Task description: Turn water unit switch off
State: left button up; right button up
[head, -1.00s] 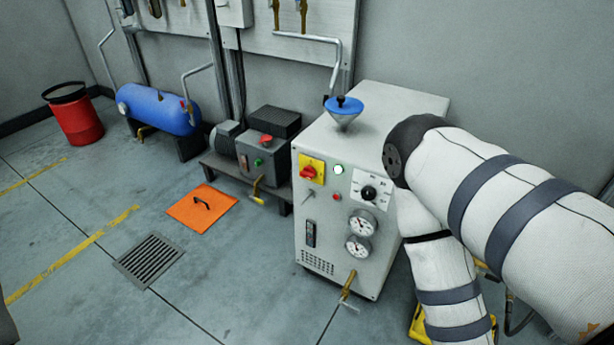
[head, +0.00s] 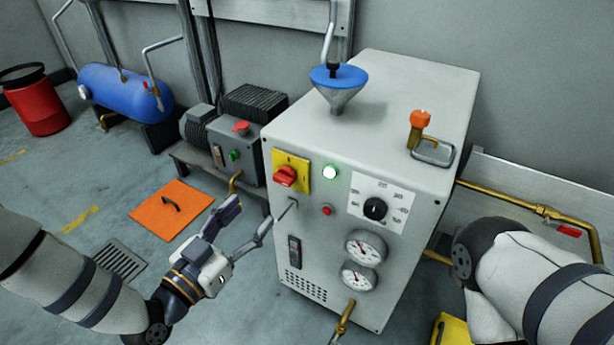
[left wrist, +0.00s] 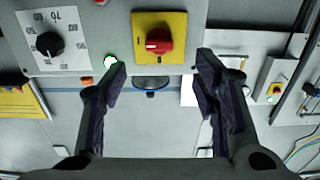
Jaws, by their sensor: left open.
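The water unit (head: 345,140) is a pale grey cabinet right of centre in the head view. Its switch (head: 285,177) is a red rotary knob on a yellow plate at the front's upper left. In the left wrist view, the switch (left wrist: 160,42) shows beyond the open fingertips, its handle roughly horizontal with a white mark at its left end. My left gripper (head: 252,217) is open and empty, in front of the cabinet, lower and left of the switch and apart from it. My right arm shows at the lower right; its gripper is out of view.
A green lamp (head: 330,172), a black dial (head: 375,209) and two gauges share the panel. A blue-rimmed funnel (head: 338,85) sits on top. A dark pump (head: 240,140) stands left, with an orange floor plate (head: 172,209) in front of it.

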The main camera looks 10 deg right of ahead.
aim_at(280, 182)
pick_arm(q)
jog(key=b+x, duration=0.1)
jog(key=x, duration=1)
jog(key=shift+r+b, duration=0.15)
jog(key=shift+b, duration=0.15)
jog(key=c, duration=1.2)
